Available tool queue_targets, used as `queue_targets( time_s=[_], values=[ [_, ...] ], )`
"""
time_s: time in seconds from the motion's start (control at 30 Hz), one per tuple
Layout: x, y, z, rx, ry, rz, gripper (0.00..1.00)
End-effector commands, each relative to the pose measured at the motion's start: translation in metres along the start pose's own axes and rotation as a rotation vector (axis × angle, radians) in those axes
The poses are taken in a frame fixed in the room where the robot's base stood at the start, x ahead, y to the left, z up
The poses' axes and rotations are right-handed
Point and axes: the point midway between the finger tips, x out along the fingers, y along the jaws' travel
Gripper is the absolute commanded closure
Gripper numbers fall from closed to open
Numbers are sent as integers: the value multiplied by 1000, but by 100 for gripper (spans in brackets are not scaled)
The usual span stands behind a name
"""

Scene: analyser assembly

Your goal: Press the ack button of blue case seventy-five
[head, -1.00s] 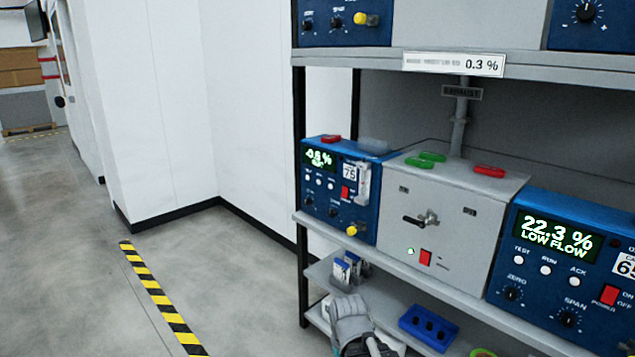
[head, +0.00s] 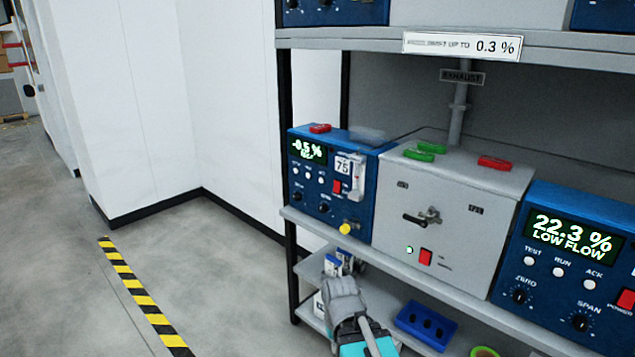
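The blue case seventy-five (head: 361,211) stands at the left end of the middle shelf, with a "75" card (head: 344,167) on its front. Its green display (head: 307,151) reads about -0.5 %, with small text below too blurred to read. Three small white buttons sit in a row under the display; the rightmost (head: 321,181) is in the place of the ack button, its label too small to read. My gripper (head: 340,290) is low in front of the lower shelf, below the case and apart from it. Its fingers are seen from behind, so their opening is unclear.
A grey box (head: 455,222) with a handle stands right of the case. Another blue case (head: 570,250) reads 22.3 % LOW FLOW. A blue tray (head: 425,322) lies on the lower shelf. Floor left of the rack is clear, with a striped line (head: 138,295).

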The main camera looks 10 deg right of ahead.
Motion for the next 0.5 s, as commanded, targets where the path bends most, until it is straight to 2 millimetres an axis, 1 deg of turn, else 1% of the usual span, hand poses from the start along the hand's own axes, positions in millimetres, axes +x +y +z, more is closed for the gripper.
queue_targets(
  time_s=[0.17,0.27,0.3,0.33,0.37,0.47,0.5],
  values=[
    [0,-1,-4,0,10,-4,100],
    [0,-4,-13,0,37,-17,100],
    [0,-6,-19,1,56,-25,100],
    [0,-2,-24,4,71,-32,100],
    [-1,-3,-31,6,91,-40,100],
    [-3,-12,-57,12,172,-78,100],
    [-5,-16,-70,16,212,-96,100]
  ],
)
